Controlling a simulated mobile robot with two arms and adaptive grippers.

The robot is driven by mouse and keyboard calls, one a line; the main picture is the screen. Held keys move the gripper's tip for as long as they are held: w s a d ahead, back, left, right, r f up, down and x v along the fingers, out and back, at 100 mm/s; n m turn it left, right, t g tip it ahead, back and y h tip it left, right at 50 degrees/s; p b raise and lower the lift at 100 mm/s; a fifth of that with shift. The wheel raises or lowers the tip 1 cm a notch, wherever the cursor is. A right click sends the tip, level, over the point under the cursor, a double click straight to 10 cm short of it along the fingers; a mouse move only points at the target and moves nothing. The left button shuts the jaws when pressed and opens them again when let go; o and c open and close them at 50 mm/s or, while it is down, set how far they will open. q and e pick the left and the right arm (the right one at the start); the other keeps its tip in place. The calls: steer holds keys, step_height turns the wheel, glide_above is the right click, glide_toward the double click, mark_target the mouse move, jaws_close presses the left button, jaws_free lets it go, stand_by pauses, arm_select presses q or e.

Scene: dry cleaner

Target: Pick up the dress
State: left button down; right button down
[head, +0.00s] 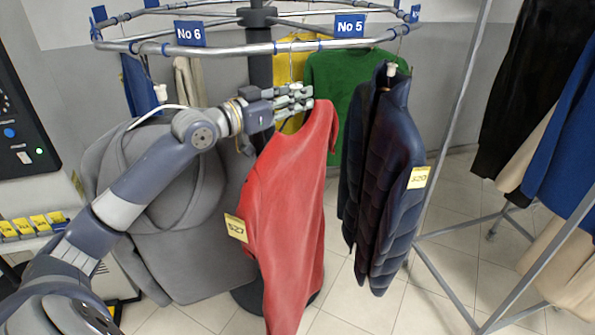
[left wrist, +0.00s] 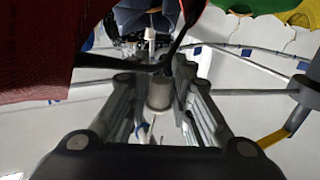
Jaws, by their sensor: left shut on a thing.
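A red garment (head: 290,185), which looks like the dress, hangs below the round rail with a yellow tag (head: 236,228) on its left side. Its cloth also fills the upper left of the left wrist view (left wrist: 40,50). My left gripper (head: 300,97) is at the garment's neck, just under the rail. It is shut on the hanger's neck, a light cylinder (left wrist: 159,94) between the fingers in the left wrist view. The hanger's hook still appears to reach up to the rail; whether it rests on it is unclear. My right gripper is not in view.
The round rail (head: 235,48) carries signs No 6 and No 5. A dark puffer jacket (head: 385,190) hangs close on the right, a green garment (head: 335,75) behind, a grey coat (head: 185,245) left. A metal rack (head: 447,150) with clothes stands right.

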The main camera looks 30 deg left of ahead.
mark_target(295, 84)
arm_select(q)
steer(key=shift+r, duration=0.1)
steer(key=shift+r, duration=0.15)
steer(key=shift+r+b, duration=0.75)
steer(key=shift+r, duration=0.65)
steer(key=shift+s+d+b, duration=0.1)
steer(key=shift+s+b, duration=0.2)
steer(key=s+d+r+b, duration=0.1)
steer(key=s+d+b, duration=0.1)
steer(key=s, duration=0.5)
steer(key=s+d+b, duration=0.2)
steer(key=s+b, duration=0.3)
steer(key=s, duration=0.2)
steer(key=shift+s+d+r, duration=0.35)
steer(key=shift+s+r, duration=0.05)
